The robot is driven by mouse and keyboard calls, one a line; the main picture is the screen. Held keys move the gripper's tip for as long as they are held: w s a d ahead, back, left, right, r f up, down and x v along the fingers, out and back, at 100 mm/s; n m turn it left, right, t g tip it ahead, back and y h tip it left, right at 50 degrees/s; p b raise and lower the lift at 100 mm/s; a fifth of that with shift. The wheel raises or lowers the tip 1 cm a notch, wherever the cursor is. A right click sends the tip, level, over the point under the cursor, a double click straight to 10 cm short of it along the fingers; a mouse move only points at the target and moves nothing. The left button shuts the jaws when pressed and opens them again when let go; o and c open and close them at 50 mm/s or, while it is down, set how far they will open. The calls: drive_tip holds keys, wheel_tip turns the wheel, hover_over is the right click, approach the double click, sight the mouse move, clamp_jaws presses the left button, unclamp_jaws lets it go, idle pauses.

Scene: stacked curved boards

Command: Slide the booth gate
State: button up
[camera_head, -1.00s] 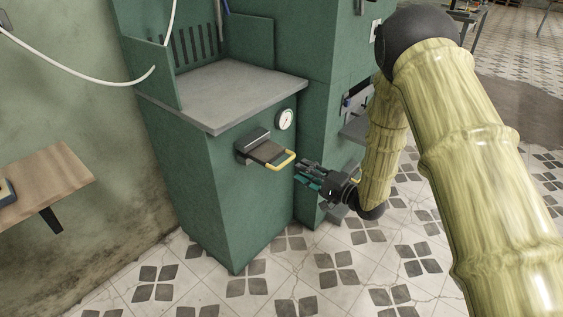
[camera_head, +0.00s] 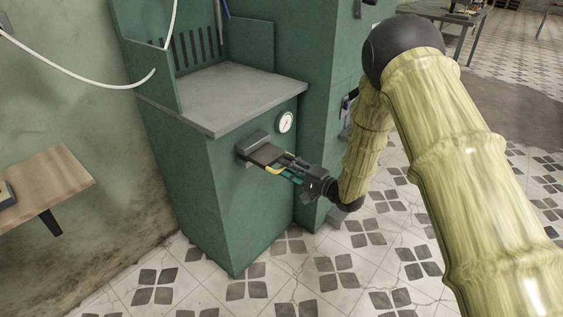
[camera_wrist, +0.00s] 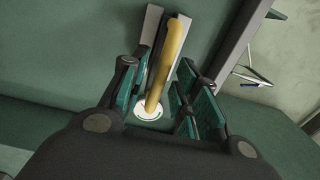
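The booth gate (camera_head: 265,154) is a dark flat plate with a yellow handle (camera_head: 277,170), sticking out of a grey slot housing (camera_head: 253,143) on the front of the green booth (camera_head: 238,195). My gripper (camera_head: 288,166) is at the handle, coming from the right. In the wrist view the yellow handle (camera_wrist: 168,62) runs between my gripper's teal-padded fingers (camera_wrist: 157,97). The fingers stand apart on both sides of the handle, with a gap visible on the right. Part of the handle is hidden behind the fingers in the head view.
A round gauge (camera_head: 286,122) sits on the booth front, above right of the handle. A grey worktop (camera_head: 233,95) overhangs above. A wooden shelf (camera_head: 45,186) stands at the left by the wall. The tiled floor (camera_head: 300,255) before the booth is clear.

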sight(277, 160)
clamp_jaws()
drive_tip(key=shift+a, duration=0.1)
drive_tip(key=shift+x, duration=3.3)
drive_tip(key=shift+o, duration=0.4)
unclamp_jaws()
drive_tip(key=shift+p, duration=0.3)
drive_tip(key=p+v, duration=0.2)
drive_tip(key=v, duration=0.5)
drive_tip(key=shift+p, duration=0.4)
